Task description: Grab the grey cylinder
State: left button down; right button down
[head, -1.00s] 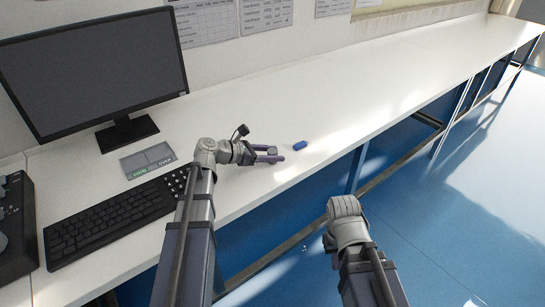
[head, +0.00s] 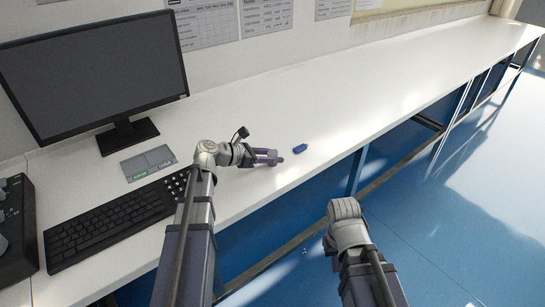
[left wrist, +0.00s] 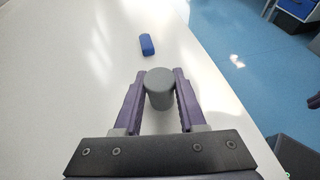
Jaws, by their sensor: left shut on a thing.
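The grey cylinder (left wrist: 159,90) stands on the white table between the two purple fingers of my left gripper (left wrist: 158,84) in the left wrist view. The fingers are shut on its sides, with its round top showing near the fingertips. In the head view my left gripper (head: 276,157) is low over the table, right of the keyboard, and its fingers largely hide the cylinder. My right arm shows at the lower right, beyond the table edge; its gripper fingers do not show.
A keyboard (head: 115,220), a flat grey panel (head: 148,163) and a monitor (head: 95,75) are at the left. The white table (head: 350,95) is clear farther right.

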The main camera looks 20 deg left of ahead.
aim_at(273, 153)
pick_arm(q)
notch_tip(273, 153, up, 10)
jog(key=p, duration=0.9)
jog(key=shift+p, duration=0.3)
